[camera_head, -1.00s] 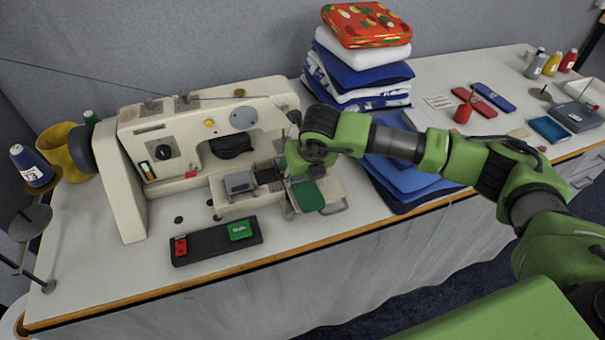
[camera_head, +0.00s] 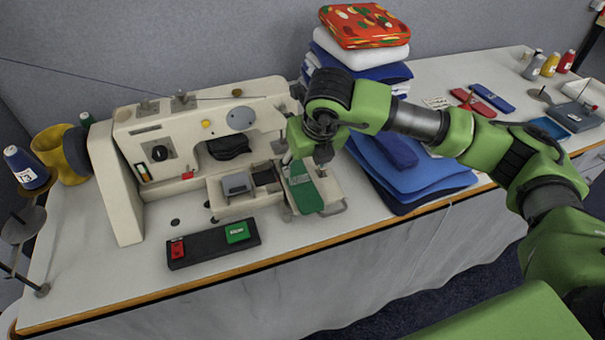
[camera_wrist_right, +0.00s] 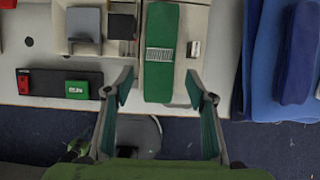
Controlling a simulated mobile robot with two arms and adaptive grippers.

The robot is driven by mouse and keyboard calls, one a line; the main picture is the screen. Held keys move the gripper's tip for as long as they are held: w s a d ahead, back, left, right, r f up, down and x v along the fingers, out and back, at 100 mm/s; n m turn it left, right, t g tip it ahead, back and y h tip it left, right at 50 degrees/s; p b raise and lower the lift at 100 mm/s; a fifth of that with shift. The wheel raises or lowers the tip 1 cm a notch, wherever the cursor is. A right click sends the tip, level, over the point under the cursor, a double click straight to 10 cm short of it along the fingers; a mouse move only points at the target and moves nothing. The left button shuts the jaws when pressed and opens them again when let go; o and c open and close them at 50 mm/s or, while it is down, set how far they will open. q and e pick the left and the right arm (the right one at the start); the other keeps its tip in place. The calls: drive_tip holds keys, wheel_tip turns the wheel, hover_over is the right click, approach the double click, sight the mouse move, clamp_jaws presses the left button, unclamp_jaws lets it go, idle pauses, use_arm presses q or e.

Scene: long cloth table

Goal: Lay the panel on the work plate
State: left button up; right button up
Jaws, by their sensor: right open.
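The panel (camera_head: 306,196) is a long green strip that lies flat on the cream work plate (camera_head: 330,188) of the sewing machine. In the right wrist view the panel (camera_wrist_right: 160,83) has a pale striped label across it, and the plate (camera_wrist_right: 191,22) shows beside it. My right gripper (camera_head: 308,160) is above the panel's far part in the head view. In the right wrist view my right gripper (camera_wrist_right: 158,85) has its fingers wide apart, one to each side of the panel, with nothing gripped. My left gripper is out of view.
The sewing machine (camera_head: 140,165) stands left of the plate. A black switch box (camera_head: 208,246) with red and green buttons lies in front. Folded blue cloth (camera_head: 425,180) lies close on the right, before a textile stack (camera_head: 365,50). The table's front edge is near the plate.

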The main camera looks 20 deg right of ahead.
drive_tip(key=shift+v, duration=1.7)
